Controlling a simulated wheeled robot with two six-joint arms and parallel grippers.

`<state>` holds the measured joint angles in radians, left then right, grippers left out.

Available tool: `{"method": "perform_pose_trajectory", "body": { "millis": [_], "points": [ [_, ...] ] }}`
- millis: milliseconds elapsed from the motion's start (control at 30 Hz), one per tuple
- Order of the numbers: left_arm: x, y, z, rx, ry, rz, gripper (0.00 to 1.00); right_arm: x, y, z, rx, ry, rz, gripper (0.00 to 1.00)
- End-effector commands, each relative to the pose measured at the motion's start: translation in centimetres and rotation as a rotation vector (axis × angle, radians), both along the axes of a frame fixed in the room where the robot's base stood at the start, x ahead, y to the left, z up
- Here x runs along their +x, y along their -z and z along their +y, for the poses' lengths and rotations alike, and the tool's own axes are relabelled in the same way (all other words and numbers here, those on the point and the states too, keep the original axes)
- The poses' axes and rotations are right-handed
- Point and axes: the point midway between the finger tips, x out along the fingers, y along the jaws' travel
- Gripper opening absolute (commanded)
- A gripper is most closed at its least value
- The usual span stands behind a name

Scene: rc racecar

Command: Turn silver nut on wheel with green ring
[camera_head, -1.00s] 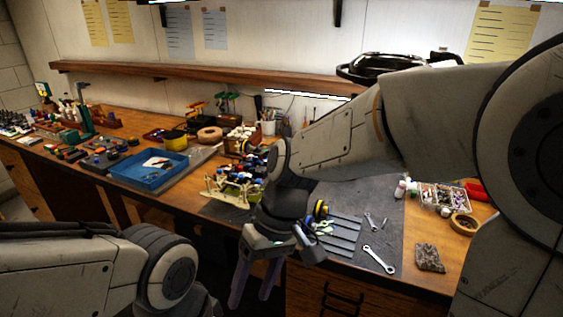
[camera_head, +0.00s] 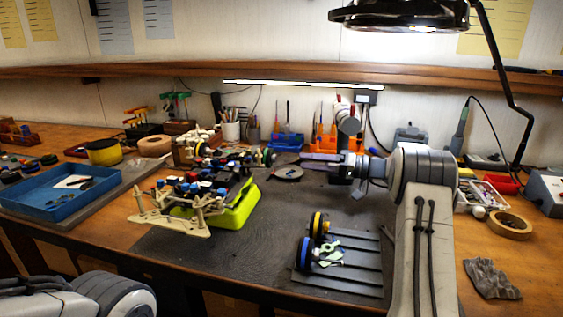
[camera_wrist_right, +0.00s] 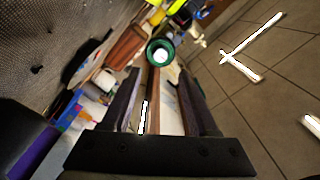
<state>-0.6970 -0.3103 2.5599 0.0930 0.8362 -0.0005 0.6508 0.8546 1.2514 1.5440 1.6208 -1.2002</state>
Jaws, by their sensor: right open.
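The wheel with the green ring (camera_wrist_right: 160,51) shows in the right wrist view just beyond my right fingertips, with the pale silver nut (camera_wrist_right: 160,56) at its centre. In the head view, a dark wheel (camera_head: 268,157) sits at the far right end of the car chassis (camera_head: 212,184). My right gripper (camera_head: 304,158) is level with this wheel, pointing left at it with a small gap. In the wrist view the right gripper (camera_wrist_right: 158,82) is open, with nothing between its fingers. My left gripper is out of view; only part of its arm shows at the bottom left.
The chassis rests on a yellow-green stand (camera_head: 238,207). A grey slotted tray (camera_head: 352,274) holds a yellow-rimmed wheel (camera_head: 319,225) and a blue-rimmed wheel (camera_head: 305,254). A blue tray (camera_head: 50,206) stands left. The dark mat (camera_head: 215,250) is clear in front of the stand.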

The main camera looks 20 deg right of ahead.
Motion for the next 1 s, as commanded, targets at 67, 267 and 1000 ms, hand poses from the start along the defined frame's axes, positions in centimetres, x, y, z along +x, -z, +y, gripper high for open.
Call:
{"method": "perform_pose_trajectory", "body": {
  "millis": [67,267,1000],
  "points": [
    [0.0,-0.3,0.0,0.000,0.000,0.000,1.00,1.0,-0.1,1.6,0.000,-0.005,0.001,0.60],
    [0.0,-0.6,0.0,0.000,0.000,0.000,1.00,2.9,-0.1,4.6,0.000,-0.004,0.003,0.60],
    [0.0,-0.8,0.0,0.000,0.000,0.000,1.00,4.3,0.0,6.3,0.000,0.003,0.004,0.00]
  ]
}}
